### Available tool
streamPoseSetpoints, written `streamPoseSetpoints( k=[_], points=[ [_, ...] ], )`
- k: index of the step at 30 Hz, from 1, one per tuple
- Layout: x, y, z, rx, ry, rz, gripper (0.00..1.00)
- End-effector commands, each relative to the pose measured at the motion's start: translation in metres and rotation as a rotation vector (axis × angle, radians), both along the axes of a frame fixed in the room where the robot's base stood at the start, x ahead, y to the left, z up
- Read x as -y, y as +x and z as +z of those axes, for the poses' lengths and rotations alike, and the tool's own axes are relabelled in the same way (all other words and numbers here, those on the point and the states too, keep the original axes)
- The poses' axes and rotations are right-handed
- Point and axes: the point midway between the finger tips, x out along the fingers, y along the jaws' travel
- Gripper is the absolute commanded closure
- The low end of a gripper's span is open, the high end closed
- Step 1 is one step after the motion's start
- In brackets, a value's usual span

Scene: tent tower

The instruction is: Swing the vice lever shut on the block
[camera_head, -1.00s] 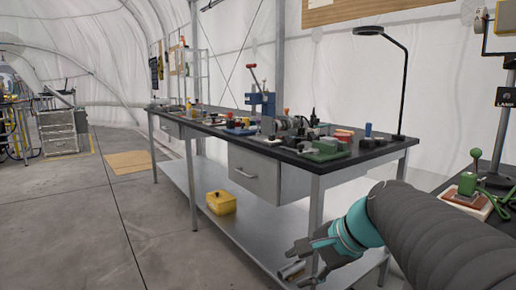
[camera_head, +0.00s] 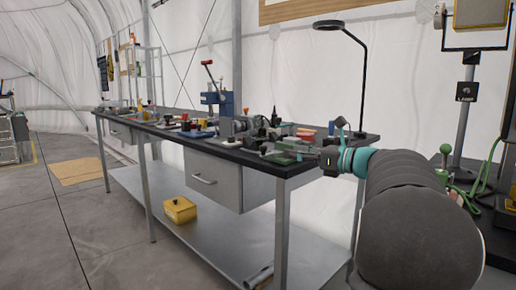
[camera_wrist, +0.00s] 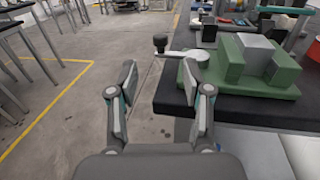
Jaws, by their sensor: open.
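The green vice (camera_wrist: 245,75) sits on the dark bench top near its edge, at the upper right of the wrist view. A grey block (camera_wrist: 258,55) stands between its green jaws. The pale lever (camera_wrist: 183,54) sticks out to the left past the bench edge and ends in a black knob (camera_wrist: 160,43). My gripper (camera_wrist: 160,78) is open and empty, with the knob ahead of the gap between its fingers. In the head view my gripper (camera_head: 320,158) is at bench-top height by the near corner. The vice is small and hard to make out there.
The bench (camera_head: 262,162) carries several tools, including a blue press (camera_head: 218,102) and a black lamp (camera_head: 362,80). A yellow bin (camera_head: 179,210) is on the lower shelf. A second table with a green-knobbed lever (camera_head: 446,150) stands at right. Open floor (camera_wrist: 70,110) lies left of the bench.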

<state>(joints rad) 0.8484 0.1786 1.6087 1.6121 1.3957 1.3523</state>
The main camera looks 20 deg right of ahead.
Motion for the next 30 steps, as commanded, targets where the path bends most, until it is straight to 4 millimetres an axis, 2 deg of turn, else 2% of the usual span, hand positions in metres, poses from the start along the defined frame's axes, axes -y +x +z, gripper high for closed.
streamPoseSetpoints(
  k=[9, 15, 21, 30],
  points=[
    [-0.031, 0.052, -0.001, -0.001, -0.002, 0.002, 0.51],
    [-0.047, 0.078, 0.000, 0.000, -0.001, 0.000, 0.51],
    [-0.056, 0.093, -0.001, -0.001, -0.002, -0.001, 0.51],
    [-0.058, 0.096, -0.001, -0.001, -0.003, -0.001, 0.51]
  ],
)
